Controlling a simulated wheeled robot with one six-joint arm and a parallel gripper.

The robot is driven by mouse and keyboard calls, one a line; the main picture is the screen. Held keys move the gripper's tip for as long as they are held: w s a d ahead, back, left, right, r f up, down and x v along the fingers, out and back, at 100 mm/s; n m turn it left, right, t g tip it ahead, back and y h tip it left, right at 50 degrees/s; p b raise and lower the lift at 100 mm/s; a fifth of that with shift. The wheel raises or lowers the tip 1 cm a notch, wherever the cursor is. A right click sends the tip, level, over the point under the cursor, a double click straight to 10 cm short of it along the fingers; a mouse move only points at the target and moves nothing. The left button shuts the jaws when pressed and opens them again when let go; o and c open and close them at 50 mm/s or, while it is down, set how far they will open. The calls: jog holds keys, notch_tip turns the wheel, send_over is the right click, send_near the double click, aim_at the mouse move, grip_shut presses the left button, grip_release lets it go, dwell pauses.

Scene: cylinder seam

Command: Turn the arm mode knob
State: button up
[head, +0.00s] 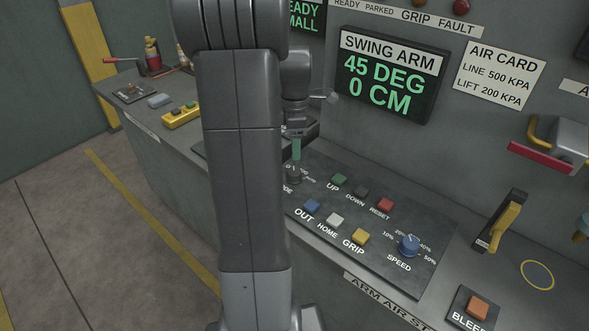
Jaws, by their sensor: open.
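The arm mode knob (293,176) is a small dark knob on the dark control panel (425,232), just right of my arm's upright link. Its label is partly hidden behind my arm; only its last letters show. My arm hides part of the gripper and the panel's left end. The swing arm display (387,82) reads 45 DEG, 0 CM.
Beside the knob are green UP (339,180), blue OUT (312,206), white HOME (335,220), yellow GRIP (360,236) and red RESET (385,205) buttons. A blue speed knob (409,245) sits right. A yellow-handled lever (505,222) and BLEED button (478,307) stand farther right.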

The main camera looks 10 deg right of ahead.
aim_at(294, 171)
jog(key=f, duration=1)
jog(key=shift+w+p, duration=0.2)
jog(key=shift+p, duration=0.2)
jog(key=c, duration=1)
